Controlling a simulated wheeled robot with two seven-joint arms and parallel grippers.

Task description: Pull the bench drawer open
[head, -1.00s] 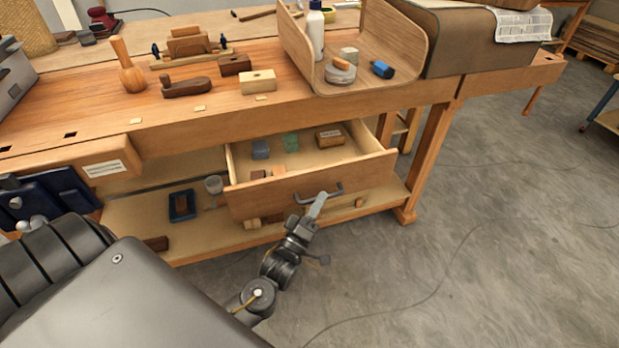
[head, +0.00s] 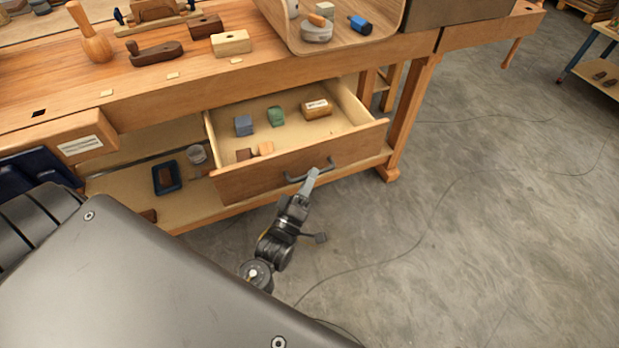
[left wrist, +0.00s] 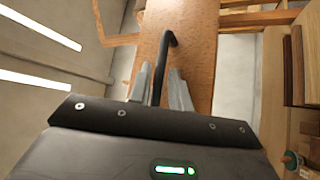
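The bench drawer (head: 270,175) has a wooden front with a dark bar handle (head: 296,179). It stands well out from under the bench top, its inside exposed. My left gripper (head: 312,174) is at the right part of the handle, outside the drawer front. In the left wrist view the dark handle (left wrist: 162,65) runs between the two grey fingers of my left gripper (left wrist: 161,85), which lie close on both sides of it. Small gaps beside the bar are hard to judge. My right gripper is not in view.
Inside the drawer lie a blue-grey block (head: 243,125), a green block (head: 275,116) and a labelled wooden block (head: 317,108). A lower shelf (head: 120,207) runs under the drawer. The grey floor (head: 470,240) in front is clear apart from a thin cable.

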